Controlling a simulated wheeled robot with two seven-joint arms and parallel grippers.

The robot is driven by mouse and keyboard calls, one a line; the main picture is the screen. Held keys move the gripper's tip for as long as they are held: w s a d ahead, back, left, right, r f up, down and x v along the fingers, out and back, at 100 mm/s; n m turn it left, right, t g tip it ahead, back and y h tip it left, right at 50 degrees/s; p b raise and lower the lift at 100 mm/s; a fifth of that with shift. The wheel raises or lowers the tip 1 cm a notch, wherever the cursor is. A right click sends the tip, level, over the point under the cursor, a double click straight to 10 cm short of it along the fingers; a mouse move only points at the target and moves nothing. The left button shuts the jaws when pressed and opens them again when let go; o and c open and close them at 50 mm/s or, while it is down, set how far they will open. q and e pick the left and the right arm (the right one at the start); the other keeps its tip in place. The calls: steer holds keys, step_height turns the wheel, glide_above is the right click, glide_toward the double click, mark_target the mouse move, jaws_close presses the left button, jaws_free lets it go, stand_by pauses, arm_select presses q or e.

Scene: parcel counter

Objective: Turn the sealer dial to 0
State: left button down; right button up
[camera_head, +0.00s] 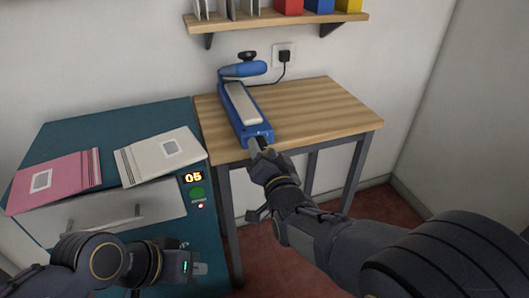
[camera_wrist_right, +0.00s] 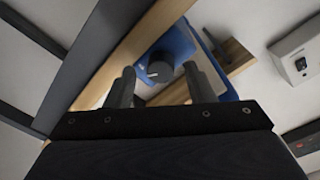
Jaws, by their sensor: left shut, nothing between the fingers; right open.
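The blue sealer (camera_head: 235,116) stands on the wooden table, its long pale bar running from back to front and its blue arm (camera_head: 244,69) at the back. In the right wrist view its front face (camera_wrist_right: 176,42) shows a dark round dial (camera_wrist_right: 159,66) with a light mark; I cannot read any numbers. My right gripper (camera_wrist_right: 155,84) is open, with its fingers on either side of the dial in that view; contact is not clear. In the head view the right gripper (camera_head: 259,147) hides the dial. My left gripper (camera_head: 201,269) is shut and empty at the lower left, far from the sealer.
The wooden table (camera_head: 320,105) is clear right of the sealer. A teal counter (camera_head: 75,140) at left holds a pink parcel (camera_head: 60,180) and a white parcel (camera_head: 160,156), beside a display (camera_head: 193,177) reading 05. A shelf (camera_head: 270,20) hangs above; a cable runs to the wall socket (camera_head: 284,56).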

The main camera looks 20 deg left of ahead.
steer(key=c, duration=1)
